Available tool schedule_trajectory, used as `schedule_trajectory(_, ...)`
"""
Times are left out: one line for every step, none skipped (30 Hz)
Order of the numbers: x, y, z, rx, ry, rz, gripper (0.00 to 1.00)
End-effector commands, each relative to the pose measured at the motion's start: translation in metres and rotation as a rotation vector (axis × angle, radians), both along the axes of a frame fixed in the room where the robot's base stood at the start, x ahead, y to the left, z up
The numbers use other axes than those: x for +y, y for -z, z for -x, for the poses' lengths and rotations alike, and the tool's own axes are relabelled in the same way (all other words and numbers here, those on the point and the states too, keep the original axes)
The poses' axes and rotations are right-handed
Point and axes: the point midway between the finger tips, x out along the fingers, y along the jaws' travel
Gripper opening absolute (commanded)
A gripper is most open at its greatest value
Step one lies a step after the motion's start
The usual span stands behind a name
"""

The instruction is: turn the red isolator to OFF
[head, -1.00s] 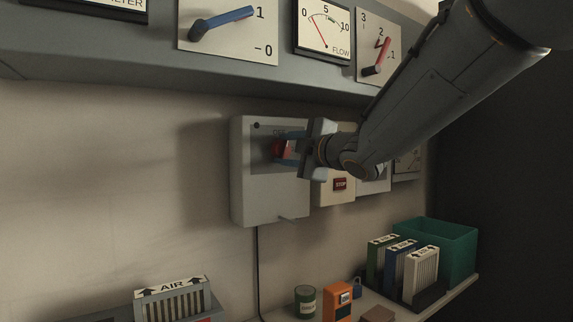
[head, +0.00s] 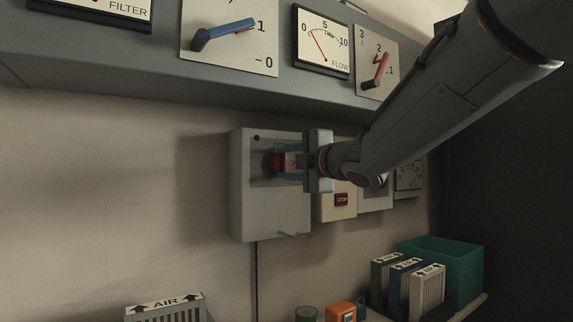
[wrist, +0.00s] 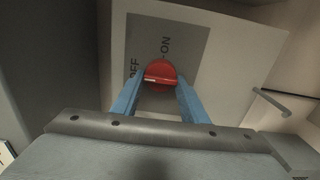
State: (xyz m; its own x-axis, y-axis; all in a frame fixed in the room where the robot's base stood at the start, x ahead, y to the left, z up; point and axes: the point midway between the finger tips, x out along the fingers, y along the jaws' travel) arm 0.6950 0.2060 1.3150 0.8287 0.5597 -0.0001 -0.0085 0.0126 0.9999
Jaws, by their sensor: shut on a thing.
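The red isolator (head: 277,163) is a round knob with a raised grip bar, on a dark grey plate on the front of a pale grey wall box (head: 270,217). In the wrist view the red isolator (wrist: 160,71) sits between the blue fingertips of my gripper (wrist: 158,88), one finger on each side of its bar. My gripper (head: 289,163) is shut on it. The ON label (wrist: 166,46) lies above the knob and the OFF label (wrist: 134,69) to its left. The fingers and palm partly hide the knob in the head view, and its pointer position is unclear.
A thin handle (head: 290,235) sticks out at the box's lower edge. A STOP box (head: 338,208) stands just right of it. A console with a blue lever (head: 228,33) and a red lever (head: 377,70) overhangs above. A shelf below holds filters and a green bin (head: 466,270).

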Motion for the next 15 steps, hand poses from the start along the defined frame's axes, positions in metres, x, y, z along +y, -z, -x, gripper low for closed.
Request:
schedule_trajectory(0.0006, 0.0002, 0.0003, -0.001, -0.002, 0.002, 0.17)
schedule_trajectory(0.0006, 0.0003, 0.0003, -0.001, -0.002, 0.002, 0.43)
schedule_trajectory(0.0006, 0.0003, 0.0003, -0.001, -0.002, 0.002, 0.5)
schedule_trajectory(0.0005, 0.0003, 0.0003, -0.001, -0.001, 0.001, 0.55)
schedule_trajectory(0.0005, 0.0003, 0.0003, -0.001, -0.001, 0.001, 0.57)
schedule_trajectory(0.0005, 0.0003, 0.0002, -0.001, -0.001, 0.001, 0.57)
schedule_trajectory(0.0004, 0.0003, 0.0001, -0.001, -0.001, 0.001, 0.57)
schedule_trajectory(0.0004, 0.0002, 0.0001, -0.001, -0.001, 0.001, 0.57)
schedule_trajectory(0.0003, 0.0003, 0.0001, -0.001, -0.001, 0.001, 0.57)
schedule_trajectory(0.0003, 0.0002, 0.0001, 0.0, -0.001, 0.0, 0.57)
schedule_trajectory(0.0002, 0.0002, 0.0, 0.0, -0.001, 0.0, 0.57)
schedule_trajectory(0.0001, 0.0002, 0.0002, 0.0, -0.001, 0.0, 0.57)
schedule_trajectory(-0.0002, 0.0001, 0.0005, 0.0, 0.0, 0.0, 0.57)
schedule_trajectory(-0.0008, 0.0001, 0.0012, 0.0, 0.0, 0.0, 0.57)
schedule_trajectory(-0.0021, 0.0, 0.0028, 0.0, 0.0, 0.0, 0.57)
